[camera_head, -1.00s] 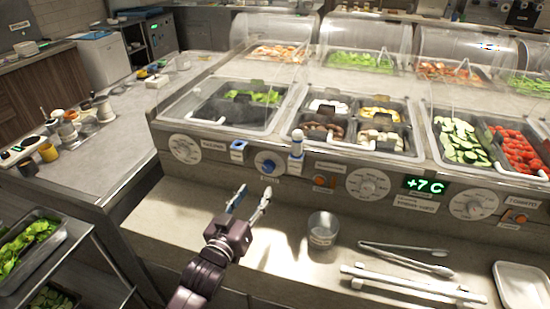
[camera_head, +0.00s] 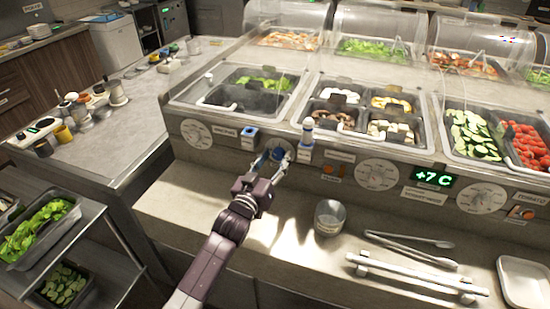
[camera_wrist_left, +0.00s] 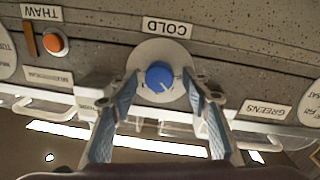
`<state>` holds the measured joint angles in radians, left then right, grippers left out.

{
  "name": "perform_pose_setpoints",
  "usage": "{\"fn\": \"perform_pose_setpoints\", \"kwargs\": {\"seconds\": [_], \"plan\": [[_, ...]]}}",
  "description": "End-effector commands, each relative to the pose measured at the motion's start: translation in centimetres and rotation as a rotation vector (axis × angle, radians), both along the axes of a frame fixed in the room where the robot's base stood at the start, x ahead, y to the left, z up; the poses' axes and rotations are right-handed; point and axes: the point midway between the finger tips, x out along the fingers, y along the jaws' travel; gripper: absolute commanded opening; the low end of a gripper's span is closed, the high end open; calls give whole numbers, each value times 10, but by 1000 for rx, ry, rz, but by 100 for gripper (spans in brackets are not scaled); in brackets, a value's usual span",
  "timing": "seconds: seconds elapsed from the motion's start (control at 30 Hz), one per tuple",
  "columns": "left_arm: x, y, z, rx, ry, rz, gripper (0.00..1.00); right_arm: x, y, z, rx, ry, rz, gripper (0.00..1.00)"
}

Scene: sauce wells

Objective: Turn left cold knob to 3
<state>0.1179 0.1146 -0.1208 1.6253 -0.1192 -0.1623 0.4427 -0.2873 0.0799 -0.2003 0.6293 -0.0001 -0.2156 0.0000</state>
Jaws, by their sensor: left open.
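The left cold knob (camera_wrist_left: 159,76) is blue with a small white pointer mark, on a pale round dial on the counter's front panel. A COLD label (camera_wrist_left: 167,27) sits beside it, upside down in the left wrist view. In the head view the knob (camera_head: 277,154) is partly hidden by my left gripper (camera_head: 276,160). My left gripper is open, with its two fingers (camera_wrist_left: 162,100) on either side of the knob and apart from it. The dial's numbers are too small to read. My right gripper is not in view.
An orange THAW button (camera_wrist_left: 54,43) lies beside the knob. A metal cup (camera_head: 329,216) and tongs (camera_head: 410,248) rest on the ledge to the right.

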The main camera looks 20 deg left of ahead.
Motion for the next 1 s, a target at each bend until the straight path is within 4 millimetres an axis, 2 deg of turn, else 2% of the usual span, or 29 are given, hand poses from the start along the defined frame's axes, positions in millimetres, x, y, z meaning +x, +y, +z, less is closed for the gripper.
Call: {"fn": "perform_pose_setpoints", "kwargs": {"seconds": [0.13,0.33,0.5,0.77,1.0], "plan": [[0,0,0,0,0,0,44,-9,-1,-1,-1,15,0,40],[0,0,0,0,0,0,22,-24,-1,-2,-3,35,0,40],[0,0,0,0,0,0,3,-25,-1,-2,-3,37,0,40],[0,0,0,22,-1,0,2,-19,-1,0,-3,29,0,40],[0,0,1,134,-3,-1,2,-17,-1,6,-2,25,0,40]]}}
